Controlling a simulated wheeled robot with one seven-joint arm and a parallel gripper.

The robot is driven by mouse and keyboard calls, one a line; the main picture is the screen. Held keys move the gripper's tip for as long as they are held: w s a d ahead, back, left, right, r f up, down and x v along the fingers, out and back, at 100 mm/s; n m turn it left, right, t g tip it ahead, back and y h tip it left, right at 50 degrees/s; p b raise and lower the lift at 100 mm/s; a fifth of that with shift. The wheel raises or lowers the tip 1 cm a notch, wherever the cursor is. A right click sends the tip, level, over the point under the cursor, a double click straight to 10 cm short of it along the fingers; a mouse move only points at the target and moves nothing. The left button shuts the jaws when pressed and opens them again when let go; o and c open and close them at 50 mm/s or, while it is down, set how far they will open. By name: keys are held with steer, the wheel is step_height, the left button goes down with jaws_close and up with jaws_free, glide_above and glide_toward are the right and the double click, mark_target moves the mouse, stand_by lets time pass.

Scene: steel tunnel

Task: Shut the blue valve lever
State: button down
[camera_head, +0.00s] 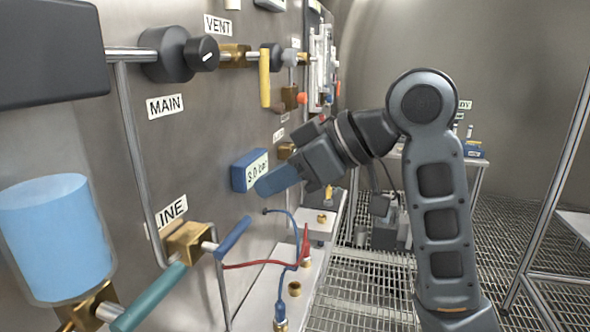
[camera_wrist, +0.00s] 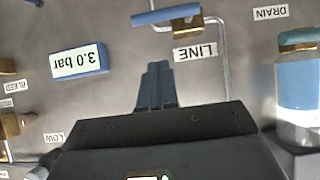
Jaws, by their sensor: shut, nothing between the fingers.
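The blue valve lever (camera_head: 233,238) sticks out from a brass valve body (camera_head: 187,243) beside the LINE label, low on the steel panel. In the wrist view, which is upside down, the lever (camera_wrist: 165,15) lies roughly horizontal at the top, reaching left from the brass body (camera_wrist: 187,24). My gripper (camera_head: 266,186) is shut and empty, its blue-grey fingers pointing left toward the panel. It is above and right of the lever in the head view, in front of the 3.0 bar display, apart from the lever. The shut fingertips (camera_wrist: 157,68) point at bare panel between display and LINE label.
The blue 3.0 bar display (camera_head: 243,170) is close to my fingers. A teal lever (camera_head: 148,295) and a blue cylinder (camera_head: 55,235) are at left. A yellow lever (camera_head: 264,78) is above. Red hose (camera_head: 262,262) and blue hose (camera_head: 297,240) hang below the gripper.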

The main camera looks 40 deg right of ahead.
steer(key=w+a+f, duration=0.2)
steer(key=w+f, duration=0.1)
steer(key=f, duration=0.3)
steer(key=shift+a, duration=0.15)
steer(key=shift+w, duration=0.1)
